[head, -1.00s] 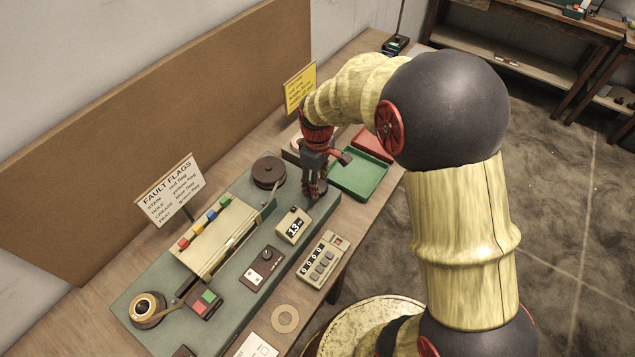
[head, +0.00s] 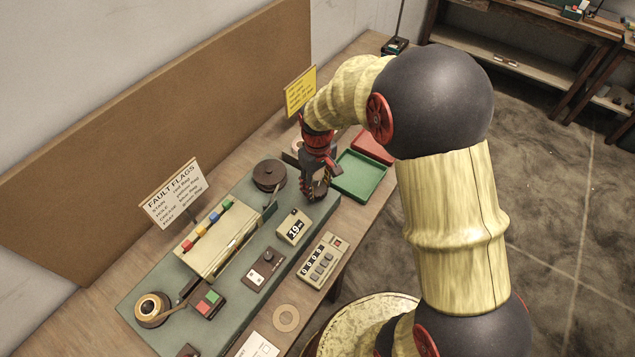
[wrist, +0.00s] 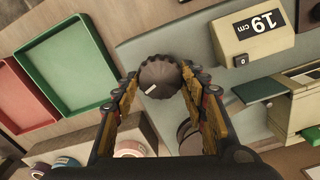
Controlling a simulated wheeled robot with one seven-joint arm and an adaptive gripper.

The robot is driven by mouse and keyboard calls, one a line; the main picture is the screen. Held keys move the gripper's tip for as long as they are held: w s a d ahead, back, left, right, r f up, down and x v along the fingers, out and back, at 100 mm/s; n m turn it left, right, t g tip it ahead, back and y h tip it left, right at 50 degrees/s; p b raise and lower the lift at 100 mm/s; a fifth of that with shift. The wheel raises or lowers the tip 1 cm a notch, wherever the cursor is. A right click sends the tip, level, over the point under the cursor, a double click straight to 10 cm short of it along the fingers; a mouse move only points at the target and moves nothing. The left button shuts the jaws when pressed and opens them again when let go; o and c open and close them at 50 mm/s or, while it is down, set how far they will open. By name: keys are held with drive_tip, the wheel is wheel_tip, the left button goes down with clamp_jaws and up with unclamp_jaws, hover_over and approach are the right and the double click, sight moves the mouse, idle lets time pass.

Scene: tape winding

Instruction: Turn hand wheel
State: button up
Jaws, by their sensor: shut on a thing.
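The hand wheel (wrist: 158,76) is a dark, ribbed round knob with a pale mark on its face, between my fingertips in the wrist view. My gripper (head: 315,192) is shut on it from above, one finger on each side.
A green tray (head: 345,184) and a red tray (head: 374,142) lie right of my gripper. A dark reel (head: 268,175) stands to its left. A digit counter (head: 322,262) and a FAULT FLAGS sign (head: 174,192) are nearby. A yellow sign (head: 299,92) stands behind.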

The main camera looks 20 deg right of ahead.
sight(318, 188)
drive_tip(key=m+p, duration=0.2)
drive_tip(key=m, duration=0.2)
drive_tip(key=shift+m, duration=0.3)
idle(0.3)
drive_tip(key=o, duration=1.2)
drive_tip(key=shift+c, duration=0.2)
wheel_tip(318, 188, up, 12)
